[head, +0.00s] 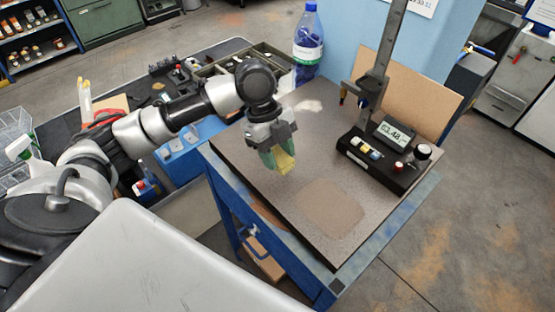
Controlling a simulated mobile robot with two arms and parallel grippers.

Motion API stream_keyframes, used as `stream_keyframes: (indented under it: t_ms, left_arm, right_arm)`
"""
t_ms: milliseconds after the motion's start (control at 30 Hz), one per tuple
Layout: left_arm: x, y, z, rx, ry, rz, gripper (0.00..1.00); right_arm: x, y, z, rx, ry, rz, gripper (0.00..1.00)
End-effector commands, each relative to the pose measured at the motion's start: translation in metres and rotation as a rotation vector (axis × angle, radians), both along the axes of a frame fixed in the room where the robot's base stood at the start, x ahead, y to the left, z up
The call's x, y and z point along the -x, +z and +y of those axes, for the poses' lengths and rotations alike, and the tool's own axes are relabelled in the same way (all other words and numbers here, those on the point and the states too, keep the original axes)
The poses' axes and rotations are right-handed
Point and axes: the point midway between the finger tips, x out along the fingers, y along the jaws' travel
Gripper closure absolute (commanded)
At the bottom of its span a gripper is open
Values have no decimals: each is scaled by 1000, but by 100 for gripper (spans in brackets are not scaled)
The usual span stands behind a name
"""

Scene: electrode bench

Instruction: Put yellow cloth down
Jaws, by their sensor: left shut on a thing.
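My left gripper (277,156) points down over the left part of the speckled bench plate (262,196). It is shut on the yellow cloth (286,163), a small piece of which shows at the fingertips. The rest of the cloth is hidden by the greenish fingers. I cannot tell whether the cloth touches the plate. My right gripper is not in view.
A height gauge with a digital display (395,133) stands at the back right of the plate. A blue-capped bottle (308,48) stands behind it to the left. A brownish patch (332,208) marks the front of the plate, which is clear.

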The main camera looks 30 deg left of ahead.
Motion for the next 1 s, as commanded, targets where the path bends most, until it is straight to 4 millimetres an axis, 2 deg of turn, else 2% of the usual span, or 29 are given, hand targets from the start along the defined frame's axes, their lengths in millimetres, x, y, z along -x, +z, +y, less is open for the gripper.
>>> stream_keyframes:
  t_ms: [233, 567, 600, 767, 1000]
  left_arm:
    - [1, -32, 0, -2, 1, 5, 77]
    - [1, -37, 0, -1, 1, 1, 77]
    - [1, -38, 0, -1, 1, 1, 57]
    - [1, -37, 0, -1, 1, 1, 33]
    - [1, -37, 0, -2, 1, 2, 33]
  right_arm:
    - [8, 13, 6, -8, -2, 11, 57]
    - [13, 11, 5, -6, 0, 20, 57]
    - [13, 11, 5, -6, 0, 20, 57]
    - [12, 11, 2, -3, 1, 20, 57]
    - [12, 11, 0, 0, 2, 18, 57]
